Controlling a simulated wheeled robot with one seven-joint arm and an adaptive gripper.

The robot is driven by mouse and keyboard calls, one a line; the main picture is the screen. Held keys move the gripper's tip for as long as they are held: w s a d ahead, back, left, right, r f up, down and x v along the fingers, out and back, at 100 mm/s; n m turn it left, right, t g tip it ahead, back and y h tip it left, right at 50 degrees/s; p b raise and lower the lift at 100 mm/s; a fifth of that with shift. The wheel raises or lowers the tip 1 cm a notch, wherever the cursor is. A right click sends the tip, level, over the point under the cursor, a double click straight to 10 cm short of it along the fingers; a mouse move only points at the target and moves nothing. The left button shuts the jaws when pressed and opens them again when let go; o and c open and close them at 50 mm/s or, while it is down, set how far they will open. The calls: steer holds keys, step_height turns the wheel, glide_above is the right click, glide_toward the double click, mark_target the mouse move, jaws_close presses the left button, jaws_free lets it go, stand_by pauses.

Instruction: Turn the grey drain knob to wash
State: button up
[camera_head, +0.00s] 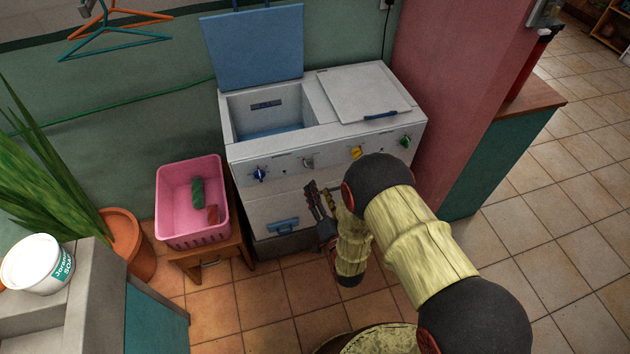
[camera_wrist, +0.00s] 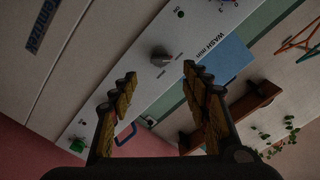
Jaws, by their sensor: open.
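The grey drain knob (camera_head: 307,162) sits on the front panel of the white twin-tub washer (camera_head: 245,157), between a blue knob (camera_head: 259,174) and a yellow knob (camera_head: 355,153). In the wrist view the grey knob (camera_wrist: 161,55) lies beyond my fingertips, in line with the gap between them. "WASH min" is printed on the panel; I cannot tell which mark the knob points to. My gripper (camera_head: 321,188) is open and empty, just below and in front of the grey knob, apart from it. The gripper fingers also show in the wrist view (camera_wrist: 159,72).
A green knob (camera_head: 405,141) is at the panel's right end. The washer's blue lid (camera_head: 254,48) stands open. A pink basket (camera_head: 190,235) rests on a wooden stool (camera_head: 215,262) at the left. A pink wall (camera_head: 437,75) borders the washer on the right.

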steer(key=shift+v, duration=1.4)
